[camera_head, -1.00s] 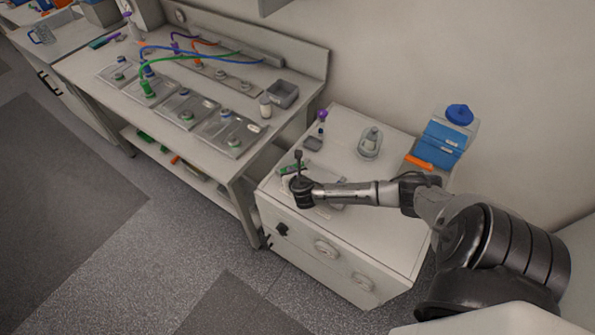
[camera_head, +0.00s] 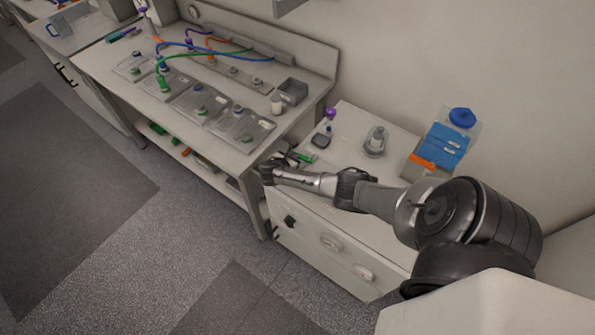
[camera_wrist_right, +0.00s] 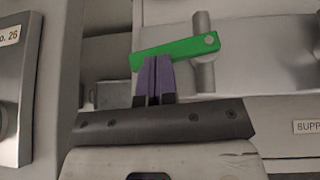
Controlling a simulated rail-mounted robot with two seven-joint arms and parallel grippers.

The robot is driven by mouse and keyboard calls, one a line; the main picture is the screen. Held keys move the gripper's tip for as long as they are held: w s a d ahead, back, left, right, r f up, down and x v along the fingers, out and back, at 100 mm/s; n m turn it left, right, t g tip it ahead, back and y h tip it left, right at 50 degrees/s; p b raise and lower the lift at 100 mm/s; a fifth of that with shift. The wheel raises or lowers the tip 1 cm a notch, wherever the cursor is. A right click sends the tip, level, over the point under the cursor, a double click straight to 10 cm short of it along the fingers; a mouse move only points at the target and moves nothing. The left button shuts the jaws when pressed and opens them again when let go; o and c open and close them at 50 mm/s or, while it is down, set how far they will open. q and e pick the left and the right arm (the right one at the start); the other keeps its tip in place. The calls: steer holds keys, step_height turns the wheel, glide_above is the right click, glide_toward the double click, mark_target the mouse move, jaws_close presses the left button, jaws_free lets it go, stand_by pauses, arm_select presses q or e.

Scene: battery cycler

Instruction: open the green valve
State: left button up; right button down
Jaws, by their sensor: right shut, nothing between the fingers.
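The green valve shows in the right wrist view as a flat green lever (camera_wrist_right: 180,48). It slants slightly up to the right, and its right end sits on a grey metal stem (camera_wrist_right: 204,65). My right gripper (camera_wrist_right: 153,62) is shut and empty, its purple fingers side by side. The fingertips overlap the lower edge of the lever near its left end; I cannot tell if they touch it. In the head view my right gripper (camera_head: 268,172) is at the left edge of the white cabinet, and the lever cannot be made out there. My left gripper is not in view.
In the wrist view a plate marked "SUPP" (camera_wrist_right: 305,127) is at right. The floor in front is clear.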

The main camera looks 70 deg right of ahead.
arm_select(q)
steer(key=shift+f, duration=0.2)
arm_select(e)
steer(key=shift+w+d+m+g, duration=0.1)
steer(key=shift+d+m+g, duration=0.2)
steer(key=shift+m+g, duration=0.25)
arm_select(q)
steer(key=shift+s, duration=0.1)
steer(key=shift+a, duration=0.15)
arm_select(e)
steer(key=shift+d+g, duration=0.1)
steer(key=shift+g, duration=0.15)
steer(key=shift+a+r, duration=0.15)
steer(key=shift+a, duration=0.3)
arm_select(q)
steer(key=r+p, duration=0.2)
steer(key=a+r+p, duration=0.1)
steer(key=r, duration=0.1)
steer(key=shift+p, duration=0.35)
arm_select(e)
steer(key=s+a+f+v, duration=0.1)
steer(key=v, duration=1.1)
steer(key=shift+a, duration=0.25)
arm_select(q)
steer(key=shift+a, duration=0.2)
